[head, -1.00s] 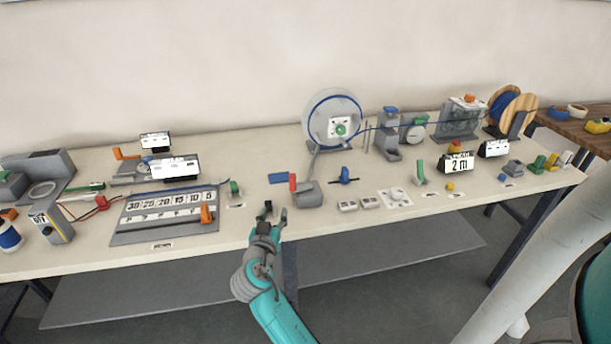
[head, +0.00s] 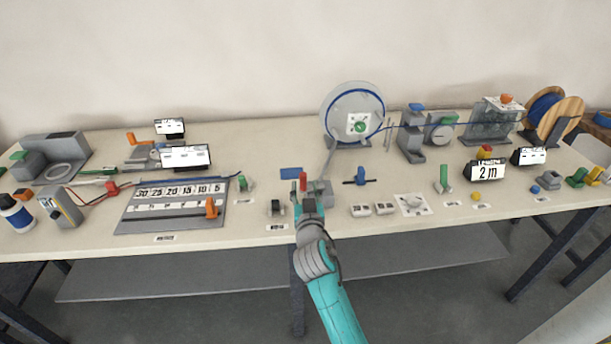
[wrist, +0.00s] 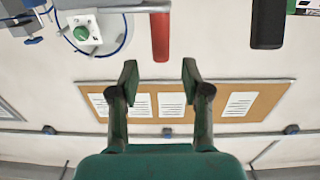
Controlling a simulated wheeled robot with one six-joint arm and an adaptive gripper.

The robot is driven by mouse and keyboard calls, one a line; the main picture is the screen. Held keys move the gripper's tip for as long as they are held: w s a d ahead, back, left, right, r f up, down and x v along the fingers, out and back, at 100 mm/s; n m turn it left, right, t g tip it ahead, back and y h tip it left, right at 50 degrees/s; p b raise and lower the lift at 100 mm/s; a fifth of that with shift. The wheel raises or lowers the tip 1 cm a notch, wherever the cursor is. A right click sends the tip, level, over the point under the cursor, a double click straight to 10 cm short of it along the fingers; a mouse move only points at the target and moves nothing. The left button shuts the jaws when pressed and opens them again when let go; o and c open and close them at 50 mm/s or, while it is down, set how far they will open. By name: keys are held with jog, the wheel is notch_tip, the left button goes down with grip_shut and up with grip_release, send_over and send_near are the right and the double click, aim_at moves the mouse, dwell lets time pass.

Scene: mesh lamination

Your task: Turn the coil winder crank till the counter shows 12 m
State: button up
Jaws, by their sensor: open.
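My gripper (wrist: 160,80) is open and empty. In the head view my gripper (head: 306,207) is just in front of the handle and partly hides its base. The coil disc (head: 353,92) with blue cable and a green knob (head: 361,126) stands behind. The counter (head: 484,171) shows 2 m.
A grey number board (head: 172,226) lies to the left. A black item (head: 278,208) stands close left of my gripper. A blue-handled part (head: 360,176) and white blocks (head: 373,209) lie to the right. A cable spool (head: 550,110) stands at the back right.

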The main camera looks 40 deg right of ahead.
aim_at(303, 178)
jog(key=x, duration=0.5)
jog(key=shift+w+d, duration=0.2)
jog(key=shift+w, duration=0.15)
grip_shut()
